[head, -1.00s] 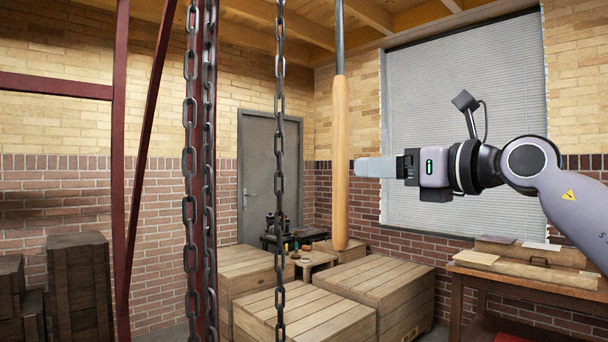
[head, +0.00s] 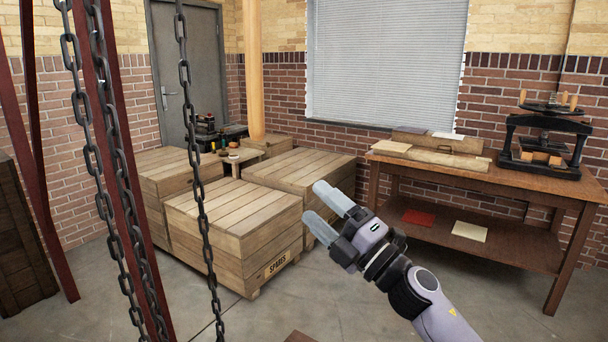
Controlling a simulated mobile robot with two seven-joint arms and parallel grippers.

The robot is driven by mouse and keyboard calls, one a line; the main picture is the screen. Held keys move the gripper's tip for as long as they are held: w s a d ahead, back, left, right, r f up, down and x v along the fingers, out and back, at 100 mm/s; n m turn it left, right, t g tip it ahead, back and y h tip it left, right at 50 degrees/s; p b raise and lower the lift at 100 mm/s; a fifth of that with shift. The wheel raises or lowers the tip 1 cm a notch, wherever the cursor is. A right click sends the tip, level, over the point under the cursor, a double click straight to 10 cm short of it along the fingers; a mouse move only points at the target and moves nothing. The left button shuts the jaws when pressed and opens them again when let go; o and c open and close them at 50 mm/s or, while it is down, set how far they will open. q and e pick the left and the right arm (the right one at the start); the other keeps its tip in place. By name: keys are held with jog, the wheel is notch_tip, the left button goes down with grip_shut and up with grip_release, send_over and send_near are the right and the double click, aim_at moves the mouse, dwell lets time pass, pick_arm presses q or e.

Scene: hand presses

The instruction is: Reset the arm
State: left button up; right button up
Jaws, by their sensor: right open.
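My right arm (head: 432,302) comes in from the lower right, bent up and to the left. Its gripper (head: 328,213) is open, with two pale fingers apart and nothing between them. It shows in front of the right end of the wooden crates, left of the wooden table. My left gripper is not in view.
Wooden crates (head: 238,212) stand at the middle left. A wooden table (head: 500,186) at the right bears a black hand press (head: 545,140) and a flat wooden case (head: 440,160). Chains (head: 188,105) and a pale wooden pole (head: 254,75) hang at the left. Floor is clear between crates and table.

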jog(key=s+d+f+m+t+h+p, duration=0.1)
jog(key=s+d+f+m+h, duration=0.25)
jog(key=f+m, duration=0.35)
jog(key=s+d+f+m+h, duration=0.3)
jog(key=d+f+m+h, duration=0.15)
jog(key=f, duration=0.45)
jog(key=s+d+f+m+t+h+p, duration=0.1)
jog(key=s+d+f+m+h, duration=0.2)
jog(key=f+m, duration=0.4)
jog(key=s+d+f+m+g+h, duration=0.2)
jog(key=s+d+f+m+g, duration=0.1)
jog(key=s+f, duration=0.4)
jog(key=s+d+f+m+g+h, duration=0.1)
jog(key=s+d+f+m+g, duration=0.2)
jog(key=s, duration=1)
notch_tip(320, 180, down, 5)
jog(key=shift+s+d+f+m+g+h+p, duration=0.15)
jog(key=shift+s+m+g+h+p, duration=0.2)
jog(key=shift+m, duration=0.6)
